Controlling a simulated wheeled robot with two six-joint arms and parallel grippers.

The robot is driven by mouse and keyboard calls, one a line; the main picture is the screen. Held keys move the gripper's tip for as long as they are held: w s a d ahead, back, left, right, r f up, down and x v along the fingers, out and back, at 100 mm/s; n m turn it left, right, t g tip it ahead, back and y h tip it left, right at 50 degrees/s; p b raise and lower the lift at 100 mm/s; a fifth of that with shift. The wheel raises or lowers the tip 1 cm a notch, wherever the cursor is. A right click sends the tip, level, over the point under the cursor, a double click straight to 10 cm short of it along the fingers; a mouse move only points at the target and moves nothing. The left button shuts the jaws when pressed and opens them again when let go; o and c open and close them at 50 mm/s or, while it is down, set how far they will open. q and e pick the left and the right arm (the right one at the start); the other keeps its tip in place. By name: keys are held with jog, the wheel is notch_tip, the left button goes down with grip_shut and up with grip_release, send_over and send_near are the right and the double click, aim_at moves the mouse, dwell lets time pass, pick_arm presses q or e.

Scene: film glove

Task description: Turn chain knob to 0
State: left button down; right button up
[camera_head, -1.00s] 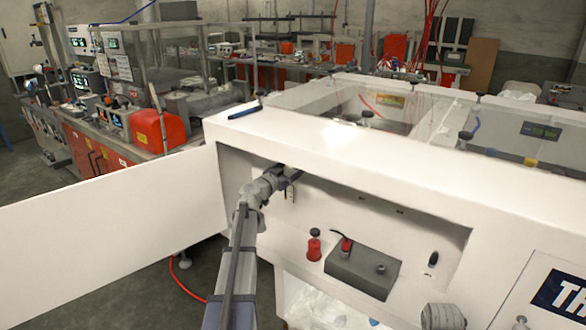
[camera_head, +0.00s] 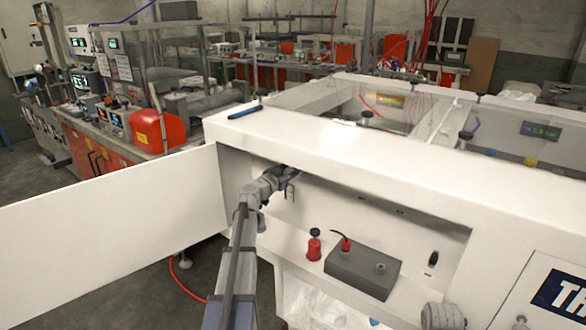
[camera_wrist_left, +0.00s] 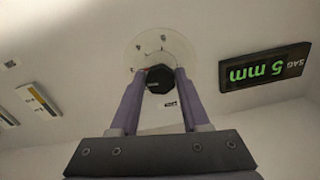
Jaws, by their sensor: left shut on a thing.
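The knob (camera_wrist_left: 159,78) is black and faceted, in the upper middle of the left wrist view, in front of a pale round dial plate (camera_wrist_left: 150,46) with small dark marks and a little red. My left gripper (camera_wrist_left: 160,84) is shut on the knob, one finger on each side of it. The dial marks are too small to read. In the head view my left gripper (camera_head: 287,176) reaches into the upper left of the white machine's recess and the knob is hidden there. My right gripper is not in view.
A black display (camera_wrist_left: 265,71) reads "SAG 5 mm", upside down, right of the knob. The open white door (camera_head: 110,228) stands left of my arm. A grey box (camera_head: 362,270) and a red knobbed piece (camera_head: 314,247) sit lower in the recess.

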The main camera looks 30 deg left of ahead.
pick_arm(q)
jog(key=n, duration=1.9)
jog(key=shift+d+r+n, duration=0.2)
jog(key=shift+n, duration=0.4)
dwell(0.3)
jog(key=shift+c, duration=1.9)
grip_release()
